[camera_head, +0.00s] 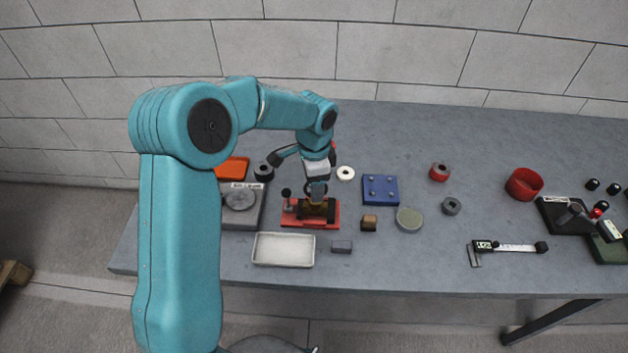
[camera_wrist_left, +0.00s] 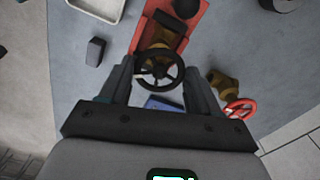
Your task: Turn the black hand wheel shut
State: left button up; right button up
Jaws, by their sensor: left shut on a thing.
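The black hand wheel (camera_wrist_left: 160,70) shows face-on in the left wrist view, with spokes and a hub. It sits on a brass valve body (camera_wrist_left: 162,40) on a red base (camera_wrist_left: 190,14). In the head view the red base (camera_head: 293,222) stands on the table, and my arm and gripper partly cover the wheel. My left gripper (camera_head: 317,190) points down from above at the valve. In the wrist view its two fingers (camera_wrist_left: 160,78) stand on either side of the wheel, closed on its rim. My right gripper is not in view.
A white tray (camera_head: 284,250) and a small grey block (camera_head: 342,246) lie in front. A blue block (camera_head: 380,190) and a round grey disc (camera_head: 409,219) stand to the right. A red hand wheel (camera_wrist_left: 239,109) shows near the gripper in the wrist view.

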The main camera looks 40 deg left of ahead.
pick_arm(q)
jog(key=m, duration=0.5)
jog(key=shift+w+d+m+p, duration=0.1)
jog(key=shift+m+p, duration=0.2)
jog(key=shift+p, duration=0.05)
jog(key=m+p, duration=0.1)
jog(key=m, duration=0.5)
jog(key=m+p, duration=0.1)
jog(key=m, duration=0.4)
jog(key=shift+m+p, duration=0.4)
jog(key=m+p, duration=0.1)
jog(key=m, duration=0.4)
jog(key=shift+p, duration=0.35)
jog(key=shift+m, duration=0.4)
jog(key=o, duration=1.1)
jog(key=shift+c, duration=0.2)
jog(key=shift+r, duration=0.1)
